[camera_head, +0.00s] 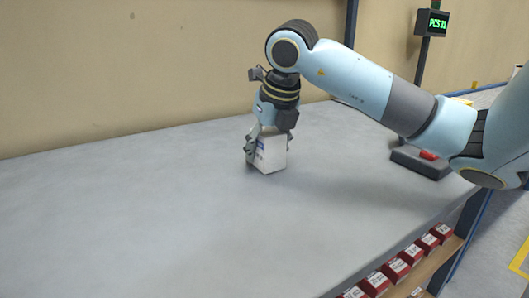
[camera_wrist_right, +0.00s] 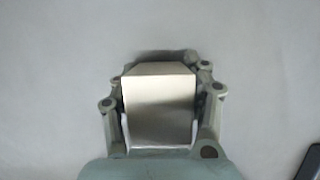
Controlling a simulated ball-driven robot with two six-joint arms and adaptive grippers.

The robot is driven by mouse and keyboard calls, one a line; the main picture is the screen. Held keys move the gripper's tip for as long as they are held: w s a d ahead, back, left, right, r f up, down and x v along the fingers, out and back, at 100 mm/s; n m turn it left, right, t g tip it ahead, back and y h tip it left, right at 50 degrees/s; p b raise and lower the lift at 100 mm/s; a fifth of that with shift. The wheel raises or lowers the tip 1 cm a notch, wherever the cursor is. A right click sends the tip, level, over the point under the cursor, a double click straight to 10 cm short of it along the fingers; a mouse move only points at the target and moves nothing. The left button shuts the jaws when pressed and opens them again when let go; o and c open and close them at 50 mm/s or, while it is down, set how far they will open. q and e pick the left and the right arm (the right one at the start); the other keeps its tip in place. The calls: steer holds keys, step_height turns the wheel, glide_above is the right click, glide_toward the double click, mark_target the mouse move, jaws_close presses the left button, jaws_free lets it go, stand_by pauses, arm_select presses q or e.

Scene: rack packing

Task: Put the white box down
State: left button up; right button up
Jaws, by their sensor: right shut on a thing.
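The white box (camera_head: 270,154) is upright at the grey table top (camera_head: 150,200), near the middle of the head view. My right gripper (camera_head: 266,142) points down and is shut on the box from above. In the right wrist view the box (camera_wrist_right: 158,105) sits between the two fingers of the right gripper (camera_wrist_right: 160,95), with grey surface around it. I cannot tell whether the box's underside touches the table. My left gripper is not in view.
Several red boxes (camera_head: 397,268) with white labels stand on a shelf below the table's front right edge. A dark device with a red part (camera_head: 428,156) sits at the table's right. A screen on a post (camera_head: 433,22) stands behind. The table's left side is clear.

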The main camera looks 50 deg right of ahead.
steer(key=shift+f, duration=0.3)
steer(key=o, duration=1.3)
steer(key=shift+r, duration=0.1)
